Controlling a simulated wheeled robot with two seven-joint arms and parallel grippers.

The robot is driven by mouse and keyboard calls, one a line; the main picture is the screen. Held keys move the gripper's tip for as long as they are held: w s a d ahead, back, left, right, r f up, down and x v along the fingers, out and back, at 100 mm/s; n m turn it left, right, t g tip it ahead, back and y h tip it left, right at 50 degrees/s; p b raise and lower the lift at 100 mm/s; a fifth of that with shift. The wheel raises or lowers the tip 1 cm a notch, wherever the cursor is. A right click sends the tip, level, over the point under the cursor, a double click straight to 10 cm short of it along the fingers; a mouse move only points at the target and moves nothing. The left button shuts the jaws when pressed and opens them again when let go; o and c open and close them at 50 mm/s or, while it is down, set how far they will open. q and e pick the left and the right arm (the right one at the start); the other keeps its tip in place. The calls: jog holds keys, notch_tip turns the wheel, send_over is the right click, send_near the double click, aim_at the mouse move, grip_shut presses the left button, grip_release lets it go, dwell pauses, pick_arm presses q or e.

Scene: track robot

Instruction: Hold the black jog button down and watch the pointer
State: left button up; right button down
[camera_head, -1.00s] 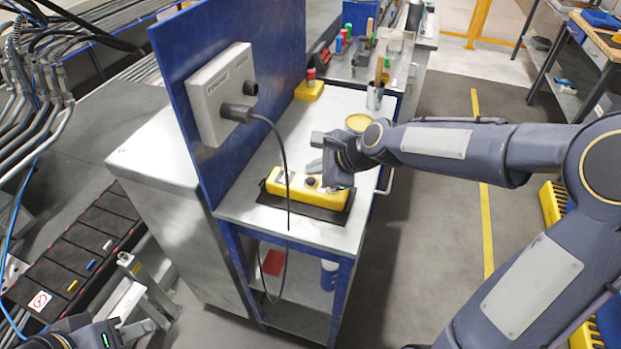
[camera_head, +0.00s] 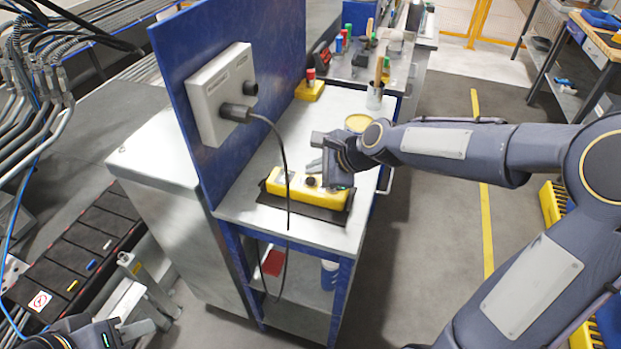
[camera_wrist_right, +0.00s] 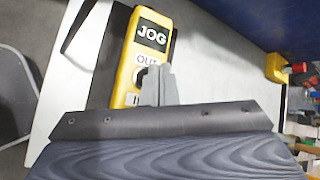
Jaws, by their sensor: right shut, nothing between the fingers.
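A yellow control box (camera_head: 278,188) lies on a black mat (camera_head: 300,207) on the cart top. In the right wrist view the box (camera_wrist_right: 128,88) has a JOG label (camera_wrist_right: 152,36), an OUT label (camera_wrist_right: 146,60) and another label partly hidden. A dark round button (camera_head: 311,181) shows on its top. My right gripper (camera_wrist_right: 160,70) is shut with nothing between its fingers, its tips over the box beside a dark round part. They hide some of it, so contact cannot be told. No pointer can be made out. My left gripper (camera_head: 136,328) is at the lower left, away from the cart.
A blue panel (camera_head: 240,60) stands along the cart's left side with a grey box (camera_head: 212,95). A black cable (camera_head: 284,150) hangs from that box in front of the cart. A yellow block with a red knob (camera_head: 310,87), a yellow round lid (camera_head: 358,122) and a tool cup (camera_head: 375,97) stand behind.

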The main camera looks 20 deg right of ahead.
jog(key=shift+f, duration=0.1)
jog(key=shift+f, duration=0.3)
jog(key=shift+f+b, duration=0.55)
jog(key=shift+b, duration=0.1)
dwell(0.4)
dwell(4.7)
jog(key=shift+r+p, duration=0.95)
jog(key=shift+r, duration=0.05)
notch_tip(320, 180, up, 5)
jog(key=p, duration=0.4)
jog(key=shift+p, duration=0.4)
